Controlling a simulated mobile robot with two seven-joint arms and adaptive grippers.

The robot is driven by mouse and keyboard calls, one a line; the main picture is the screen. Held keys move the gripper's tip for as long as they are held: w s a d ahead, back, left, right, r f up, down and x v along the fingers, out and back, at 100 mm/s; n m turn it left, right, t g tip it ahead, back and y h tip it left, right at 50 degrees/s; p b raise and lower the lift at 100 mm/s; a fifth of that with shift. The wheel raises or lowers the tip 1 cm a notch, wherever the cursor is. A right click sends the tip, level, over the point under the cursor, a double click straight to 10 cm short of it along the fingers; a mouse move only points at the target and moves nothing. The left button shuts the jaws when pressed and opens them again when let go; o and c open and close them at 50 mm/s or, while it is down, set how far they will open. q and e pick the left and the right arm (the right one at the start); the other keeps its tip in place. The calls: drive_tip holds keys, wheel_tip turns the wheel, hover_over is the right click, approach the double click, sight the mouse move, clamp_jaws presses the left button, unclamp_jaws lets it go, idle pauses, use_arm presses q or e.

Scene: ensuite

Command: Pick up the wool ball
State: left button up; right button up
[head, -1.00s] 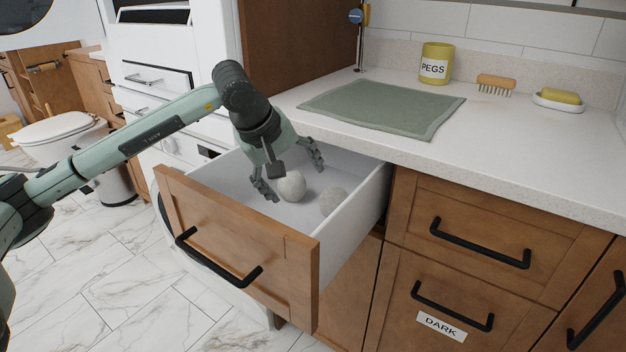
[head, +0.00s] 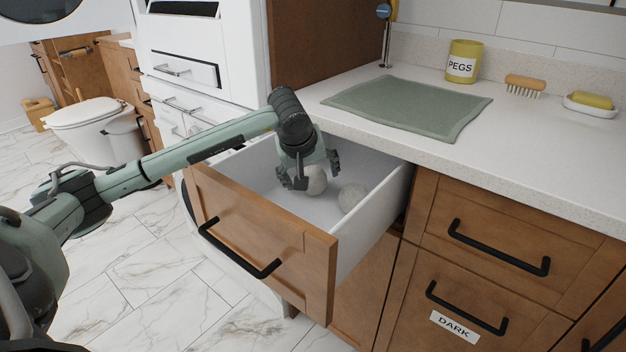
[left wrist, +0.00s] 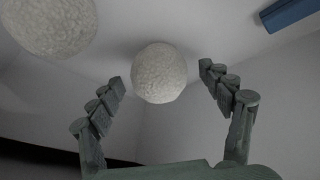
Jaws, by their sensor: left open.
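Two whitish wool balls lie in the open drawer (head: 262,217). One wool ball (head: 315,181) is at my left gripper (head: 312,178), partly hidden by it in the head view. The other wool ball (head: 352,197) lies just to its right, near the drawer's side wall. In the left wrist view, the nearer ball (left wrist: 159,73) sits centred ahead of the open fingers (left wrist: 165,95), with a finger on each side and nothing gripped. The second ball (left wrist: 48,22) shows at the upper left. My right gripper is not in view.
A blue object (left wrist: 290,12) shows at the upper right of the wrist view. The drawer's white side wall (head: 376,222) stands right of the balls. The counter above holds a green mat (head: 408,106), a PEGS tin (head: 463,62), a brush (head: 525,84) and a soap dish (head: 592,104).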

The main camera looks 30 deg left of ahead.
use_arm(q)
drive_tip(key=shift+c, duration=0.3)
drive_tip(key=c, duration=1.1)
drive_tip(key=shift+r, duration=0.1)
